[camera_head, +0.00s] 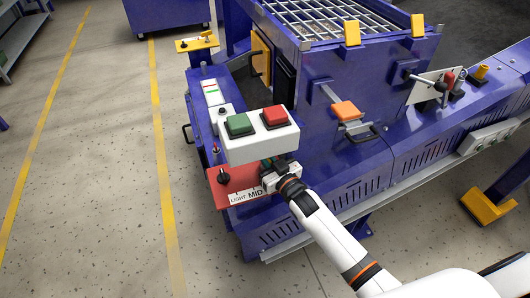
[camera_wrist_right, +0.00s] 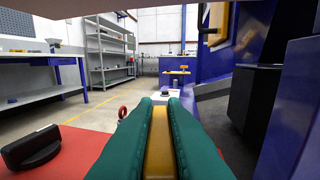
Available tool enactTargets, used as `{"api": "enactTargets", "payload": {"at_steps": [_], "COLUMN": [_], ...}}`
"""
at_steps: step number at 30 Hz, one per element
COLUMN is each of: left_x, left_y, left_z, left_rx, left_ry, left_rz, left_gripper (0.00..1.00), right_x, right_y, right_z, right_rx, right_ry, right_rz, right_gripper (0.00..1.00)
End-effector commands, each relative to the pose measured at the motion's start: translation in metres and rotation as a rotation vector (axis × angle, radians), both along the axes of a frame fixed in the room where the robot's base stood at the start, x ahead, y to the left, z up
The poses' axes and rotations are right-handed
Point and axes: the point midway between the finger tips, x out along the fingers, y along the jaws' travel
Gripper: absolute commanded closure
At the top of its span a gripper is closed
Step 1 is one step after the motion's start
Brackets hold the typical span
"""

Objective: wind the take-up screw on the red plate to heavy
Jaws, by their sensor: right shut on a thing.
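The red plate (camera_head: 232,187) sticks out from the blue machine's left end in the head view. Its white scale strip (camera_head: 247,195) reads LIGHT and MID; my right gripper covers the strip's right end. My right gripper (camera_head: 272,165) is over the plate's right part. In the right wrist view its green pads (camera_wrist_right: 158,125) are shut on a yellow upright part (camera_wrist_right: 158,145), apparently the take-up screw's handle. The screw below it is hidden. The red plate also shows in the right wrist view (camera_wrist_right: 75,150). My left gripper is not in view.
A black knob (camera_head: 221,176) stands on the plate's left part, also in the wrist view (camera_wrist_right: 30,148). A white box with a green button (camera_head: 239,125) and red button (camera_head: 275,116) hangs just above my right gripper. Open floor (camera_head: 110,190) lies left.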

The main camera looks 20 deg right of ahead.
Motion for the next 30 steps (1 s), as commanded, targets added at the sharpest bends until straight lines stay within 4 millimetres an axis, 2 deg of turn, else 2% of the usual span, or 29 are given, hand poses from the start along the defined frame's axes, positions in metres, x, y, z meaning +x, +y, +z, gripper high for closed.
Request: {"api": "enactTargets", "payload": {"at_steps": [12,29,30], "left_x": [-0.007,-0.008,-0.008], "left_y": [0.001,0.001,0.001], "left_z": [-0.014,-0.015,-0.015], "left_rx": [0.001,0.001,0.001], "left_ry": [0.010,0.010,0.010], "left_rz": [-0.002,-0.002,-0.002], "left_gripper": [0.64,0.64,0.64], "right_x": [-0.001,0.000,0.000], "right_y": [0.001,0.000,0.000], "right_z": [-0.002,-0.001,-0.001], "right_rx": [0.003,-0.002,-0.002], "right_ry": [0.004,0.000,0.000], "right_rz": [-0.187,-0.214,-0.214], "right_gripper": [1.00,1.00,0.88]}}
